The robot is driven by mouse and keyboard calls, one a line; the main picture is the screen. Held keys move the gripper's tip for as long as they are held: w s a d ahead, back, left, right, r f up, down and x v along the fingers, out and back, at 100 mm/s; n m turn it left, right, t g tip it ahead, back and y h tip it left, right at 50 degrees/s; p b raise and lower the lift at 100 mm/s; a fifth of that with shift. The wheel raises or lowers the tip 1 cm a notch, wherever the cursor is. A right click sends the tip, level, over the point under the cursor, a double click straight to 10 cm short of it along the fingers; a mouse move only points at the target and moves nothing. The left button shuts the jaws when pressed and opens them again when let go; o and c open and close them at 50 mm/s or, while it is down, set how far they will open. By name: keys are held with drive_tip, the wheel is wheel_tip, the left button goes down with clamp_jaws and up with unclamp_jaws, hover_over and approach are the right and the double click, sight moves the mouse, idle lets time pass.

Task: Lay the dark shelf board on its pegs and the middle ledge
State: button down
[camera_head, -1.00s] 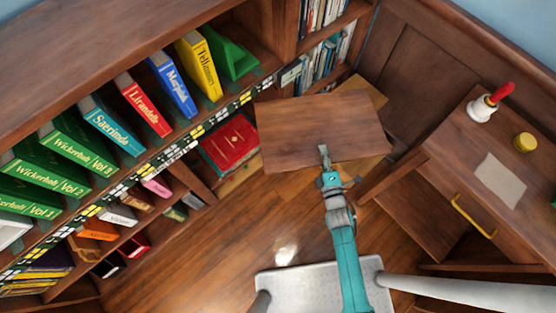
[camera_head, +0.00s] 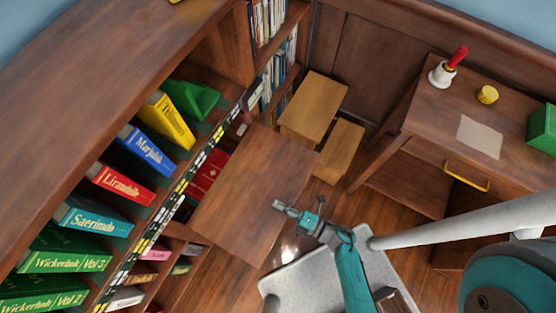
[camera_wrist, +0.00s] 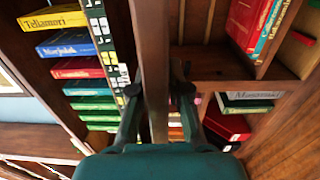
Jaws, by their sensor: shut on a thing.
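The dark shelf board (camera_head: 255,190) is a flat brown plank held out in front of the bookcase (camera_head: 205,55). My gripper (camera_head: 283,207) is shut on its near right edge. In the wrist view the board (camera_wrist: 150,50) shows edge-on between the two fingers of my gripper (camera_wrist: 158,95). In the head view its far left part overlaps the front of the bookcase bay that holds a red book (camera_head: 208,173); I cannot tell whether it touches. The pegs and the middle ledge cannot be made out.
Several upright books, such as the blue one (camera_head: 146,150), fill the shelf at left, with a green bookend (camera_head: 190,98). Two light wooden blocks (camera_head: 314,105) stand beyond the board. A desk (camera_head: 430,115) with a bell (camera_head: 445,70) is at right. Floor shows between.

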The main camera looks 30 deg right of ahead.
drive_tip(key=shift+x, duration=14.4)
drive_tip(key=shift+w+a+f, duration=0.1)
drive_tip(key=shift+f, duration=1.25)
drive_tip(key=shift+w+f, duration=0.15)
drive_tip(key=shift+f, duration=1.25)
drive_tip(key=c, duration=1)
unclamp_jaws()
drive_tip(key=shift+c, duration=0.2)
drive_tip(key=v, duration=1.2)
drive_tip(key=shift+f, duration=0.15)
